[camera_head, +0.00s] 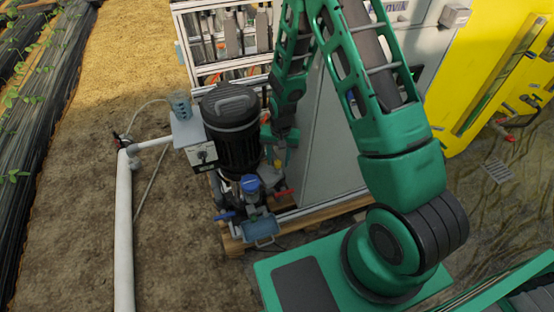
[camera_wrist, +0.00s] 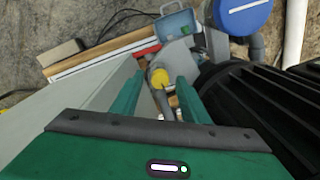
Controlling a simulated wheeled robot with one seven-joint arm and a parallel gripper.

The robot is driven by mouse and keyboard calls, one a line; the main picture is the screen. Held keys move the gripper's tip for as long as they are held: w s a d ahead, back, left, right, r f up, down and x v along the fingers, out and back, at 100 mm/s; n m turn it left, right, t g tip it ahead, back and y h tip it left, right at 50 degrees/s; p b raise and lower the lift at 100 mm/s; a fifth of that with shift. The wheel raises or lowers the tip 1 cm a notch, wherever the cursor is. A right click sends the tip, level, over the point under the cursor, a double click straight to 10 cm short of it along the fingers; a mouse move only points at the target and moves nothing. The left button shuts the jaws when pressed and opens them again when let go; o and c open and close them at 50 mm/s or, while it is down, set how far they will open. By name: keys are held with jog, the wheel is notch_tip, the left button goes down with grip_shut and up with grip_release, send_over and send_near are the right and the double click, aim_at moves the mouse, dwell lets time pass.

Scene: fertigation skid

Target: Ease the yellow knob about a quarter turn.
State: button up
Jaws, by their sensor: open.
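The yellow knob (camera_wrist: 160,77) sits on a grey pipe fitting in the wrist view. It appears between the two green fingertips, nearer the left one. My gripper (camera_wrist: 161,82) is open, with a finger showing on each side of the knob. I cannot tell how far beyond the fingertips the knob lies, and no contact is clear. In the head view my gripper (camera_head: 273,141) points down between the black pump motor and the grey cabinet. A small yellow patch, likely the knob (camera_head: 278,163), shows just below it, partly hidden.
The black ribbed motor (camera_wrist: 265,105) stands close on the right in the wrist view. The grey cabinet (camera_head: 335,150) is close on the other side. A red handle (camera_head: 284,192), blue cap (camera_head: 249,183) and pale blue box (camera_head: 262,229) are nearby. Bare soil lies left.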

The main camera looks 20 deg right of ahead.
grip_shut()
dwell(0.4)
jog(key=n, duration=0.4)
jog(key=shift+w, duration=0.1)
jog(key=n, duration=0.9)
jog(key=shift+w+n+g, duration=0.15)
jog(key=shift+n+g, duration=0.15)
jog(key=shift+n, duration=1.7)
